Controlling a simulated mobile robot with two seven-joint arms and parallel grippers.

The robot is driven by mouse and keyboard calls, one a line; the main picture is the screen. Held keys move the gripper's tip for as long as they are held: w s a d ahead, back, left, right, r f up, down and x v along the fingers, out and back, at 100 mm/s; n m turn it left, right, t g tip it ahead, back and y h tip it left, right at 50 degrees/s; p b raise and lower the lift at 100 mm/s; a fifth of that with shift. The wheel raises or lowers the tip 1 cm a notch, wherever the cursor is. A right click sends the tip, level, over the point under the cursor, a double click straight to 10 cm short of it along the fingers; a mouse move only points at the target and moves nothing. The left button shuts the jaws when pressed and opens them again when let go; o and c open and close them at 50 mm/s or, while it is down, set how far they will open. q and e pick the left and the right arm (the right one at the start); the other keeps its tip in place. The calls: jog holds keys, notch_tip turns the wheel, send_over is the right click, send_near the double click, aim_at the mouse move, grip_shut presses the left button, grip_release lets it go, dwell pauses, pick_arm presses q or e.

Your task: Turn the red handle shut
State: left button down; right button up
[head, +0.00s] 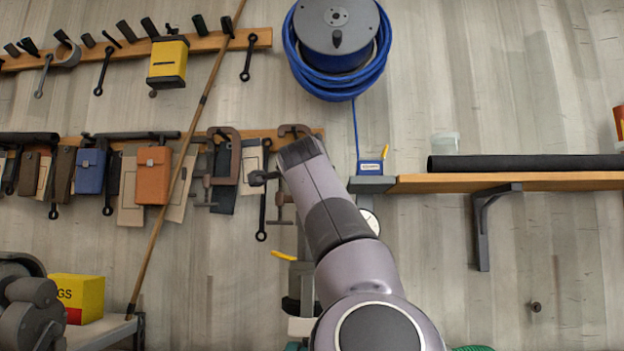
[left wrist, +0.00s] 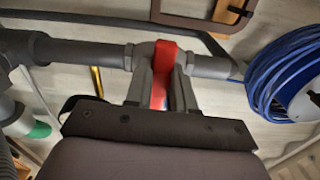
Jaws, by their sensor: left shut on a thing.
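In the left wrist view, the red handle (left wrist: 162,72) stands at a joint in a grey horizontal pipe (left wrist: 88,53). My left gripper (left wrist: 164,78) has one finger on each side of the handle and is shut on it. In the head view, my left arm rises from the bottom centre toward the wall and hides the red handle and the gripper's fingertips. How far the handle is turned cannot be told. My right gripper shows in neither view.
A blue hose reel (head: 337,85) hangs on the wall above my arm. A wooden shelf (head: 520,181) juts out at the right. Tool racks with clamps and pouches line the left wall. A round gauge (head: 371,222) and a yellow lever (head: 283,255) sit close beside my arm.

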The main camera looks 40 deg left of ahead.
pick_arm(q)
jog(key=shift+n, duration=0.4)
jog(key=c, duration=1)
grip_release()
jog(key=shift+o, duration=0.2)
